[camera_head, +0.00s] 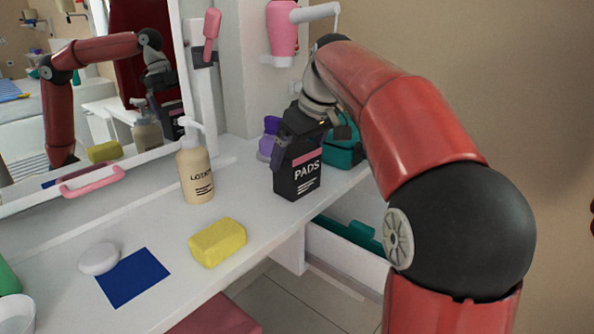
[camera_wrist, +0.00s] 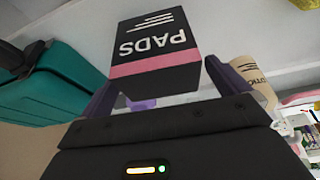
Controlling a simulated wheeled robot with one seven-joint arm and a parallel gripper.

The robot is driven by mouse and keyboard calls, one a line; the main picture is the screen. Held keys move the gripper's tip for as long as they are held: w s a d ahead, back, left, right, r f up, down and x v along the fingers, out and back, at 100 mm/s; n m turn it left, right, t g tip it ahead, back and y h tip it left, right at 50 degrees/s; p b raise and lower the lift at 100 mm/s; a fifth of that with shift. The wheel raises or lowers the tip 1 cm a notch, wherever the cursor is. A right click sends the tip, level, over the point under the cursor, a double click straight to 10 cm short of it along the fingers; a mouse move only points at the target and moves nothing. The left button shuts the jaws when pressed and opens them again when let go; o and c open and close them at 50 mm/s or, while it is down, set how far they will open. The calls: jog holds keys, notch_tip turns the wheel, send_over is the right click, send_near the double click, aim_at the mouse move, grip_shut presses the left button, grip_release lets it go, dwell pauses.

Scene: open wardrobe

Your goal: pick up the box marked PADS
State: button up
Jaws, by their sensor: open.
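The black box marked PADS (camera_head: 298,176) with a pink band stands upright on the white table, near its right end. In the wrist view the box (camera_wrist: 155,50) is upside down in the picture and sits between the two fingers. My gripper (camera_head: 290,146) is at the upper part of the box, coming from above and behind. In the wrist view my gripper (camera_wrist: 165,88) is open, with one finger on each side of the box. Whether a finger touches the box I cannot tell.
A teal container (camera_head: 345,146) stands close behind the box, and a purple object (camera_head: 268,139) is beside it. The lotion bottle (camera_head: 194,172) stands to the left. A yellow sponge (camera_head: 217,242) lies in front. The table's front edge is near the box.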

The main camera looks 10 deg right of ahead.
jog(key=x, duration=0.3)
jog(key=shift+w+f, duration=0.1)
jog(key=shift+c, duration=0.3)
jog(key=c, duration=0.9)
jog(key=shift+c, duration=0.2)
